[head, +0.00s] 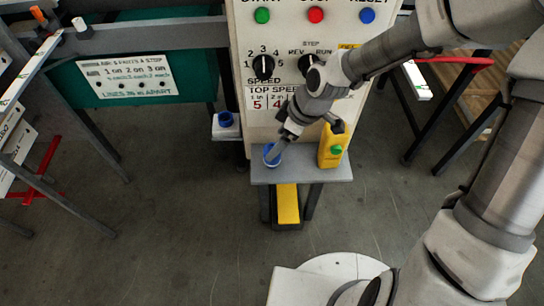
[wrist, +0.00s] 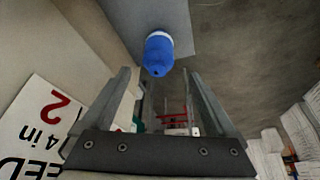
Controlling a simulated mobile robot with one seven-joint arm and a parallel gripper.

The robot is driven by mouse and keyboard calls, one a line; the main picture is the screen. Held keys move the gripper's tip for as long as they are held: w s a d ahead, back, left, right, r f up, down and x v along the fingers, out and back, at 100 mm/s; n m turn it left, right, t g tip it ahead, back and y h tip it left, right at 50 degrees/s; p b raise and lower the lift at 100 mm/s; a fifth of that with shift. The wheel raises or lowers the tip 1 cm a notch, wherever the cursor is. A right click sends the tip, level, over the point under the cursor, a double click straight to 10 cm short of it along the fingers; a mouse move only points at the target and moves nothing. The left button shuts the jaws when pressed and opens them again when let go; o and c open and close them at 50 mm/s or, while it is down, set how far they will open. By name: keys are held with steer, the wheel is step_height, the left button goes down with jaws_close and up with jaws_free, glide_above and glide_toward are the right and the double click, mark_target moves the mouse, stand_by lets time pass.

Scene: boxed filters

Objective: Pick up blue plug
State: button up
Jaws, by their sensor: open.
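The blue plug (head: 272,155) stands at the left end of a small grey shelf (head: 320,176) on the front of the control panel. In the wrist view the blue plug (wrist: 159,54) shows a rounded blue body with a white band, on the grey shelf surface (wrist: 185,15). My gripper (head: 279,147) is at the plug, partly covering it in the head view. In the wrist view my gripper (wrist: 160,73) is open, with one finger either side of the plug's line. The plug appears just beyond the fingertips; contact cannot be told.
A yellow container with a green button (head: 333,147) stands on the shelf to the right of the plug. Another blue item (head: 226,119) sits on a ledge at left. The control panel (head: 285,65) rises behind. Below the shelf is a yellow pedal (head: 288,204).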

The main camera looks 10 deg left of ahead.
mark_target(272, 146)
steer(key=b+x, duration=0.2)
steer(key=x, duration=0.3)
steer(key=shift+w+f, duration=0.15)
steer(key=shift+w, duration=0.05)
steer(key=shift+d, duration=0.1)
jaws_close()
stand_by(0.5)
